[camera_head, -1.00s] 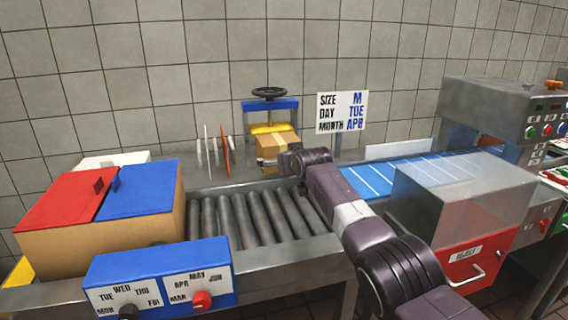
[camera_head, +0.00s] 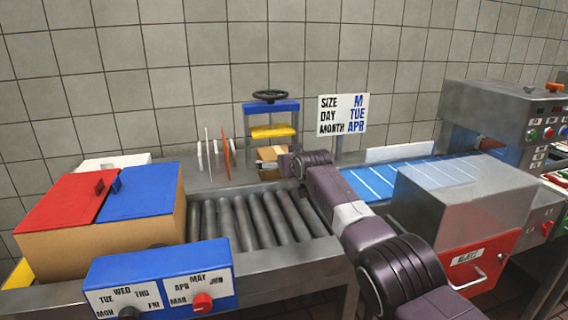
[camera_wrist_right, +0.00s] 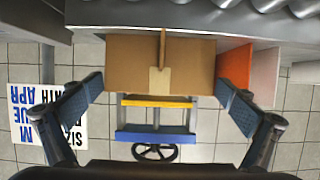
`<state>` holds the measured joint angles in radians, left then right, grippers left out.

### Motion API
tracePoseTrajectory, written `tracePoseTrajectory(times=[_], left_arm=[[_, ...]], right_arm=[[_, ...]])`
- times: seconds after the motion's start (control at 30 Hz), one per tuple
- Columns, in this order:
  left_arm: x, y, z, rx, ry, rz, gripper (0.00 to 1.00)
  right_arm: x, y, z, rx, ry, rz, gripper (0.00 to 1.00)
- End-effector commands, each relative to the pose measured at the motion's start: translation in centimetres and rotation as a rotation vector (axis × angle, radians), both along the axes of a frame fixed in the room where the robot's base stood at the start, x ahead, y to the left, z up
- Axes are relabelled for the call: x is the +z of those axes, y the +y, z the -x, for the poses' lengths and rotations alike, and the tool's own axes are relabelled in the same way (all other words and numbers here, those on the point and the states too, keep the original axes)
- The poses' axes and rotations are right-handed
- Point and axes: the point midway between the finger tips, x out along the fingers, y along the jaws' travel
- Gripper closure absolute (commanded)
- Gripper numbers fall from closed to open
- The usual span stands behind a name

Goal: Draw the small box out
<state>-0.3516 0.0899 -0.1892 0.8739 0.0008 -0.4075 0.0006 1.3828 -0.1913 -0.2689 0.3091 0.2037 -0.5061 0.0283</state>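The small brown cardboard box (camera_head: 267,154) sits in front of the press at the back of the roller conveyor, partly hidden by my right arm. In the right wrist view the box (camera_wrist_right: 135,65) lies between the two fingers, with a strip of tape on its face. My right gripper (camera_wrist_right: 160,88) has its fingers wide apart, one by each side of the box; whether they press on it I cannot tell. In the head view the right gripper (camera_head: 283,165) is mostly hidden behind its wrist. My left gripper is not in view.
The press (camera_head: 271,107) has a yellow plate and a black wheel. Orange and white upright dividers (camera_head: 226,150) stand left of the box. The rollers (camera_head: 240,220) are clear. A blue belt (camera_head: 375,180) lies to the right. A big red-and-blue-lidded box (camera_head: 100,235) stands at the left.

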Motion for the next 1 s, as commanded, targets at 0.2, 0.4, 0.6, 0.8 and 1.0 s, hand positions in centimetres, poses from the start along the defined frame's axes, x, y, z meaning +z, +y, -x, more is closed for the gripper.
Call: tracePoseTrajectory(times=[0.2,0.4,0.6,0.8,1.0], left_arm=[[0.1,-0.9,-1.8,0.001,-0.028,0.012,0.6],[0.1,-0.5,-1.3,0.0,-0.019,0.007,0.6],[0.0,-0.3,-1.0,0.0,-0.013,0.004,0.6],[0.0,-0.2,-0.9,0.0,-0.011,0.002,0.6],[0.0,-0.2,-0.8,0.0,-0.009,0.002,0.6]], right_arm=[[-0.3,-0.1,0.1,0.0,0.005,0.0,0.0],[0.0,-0.2,0.4,0.001,0.002,-0.001,0.0],[0.4,-0.5,1.1,0.0,0.002,-0.002,0.0],[0.8,-0.6,2.1,0.0,0.001,0.0,0.0],[1.4,-0.9,3.4,0.0,-0.001,0.0,0.0]])
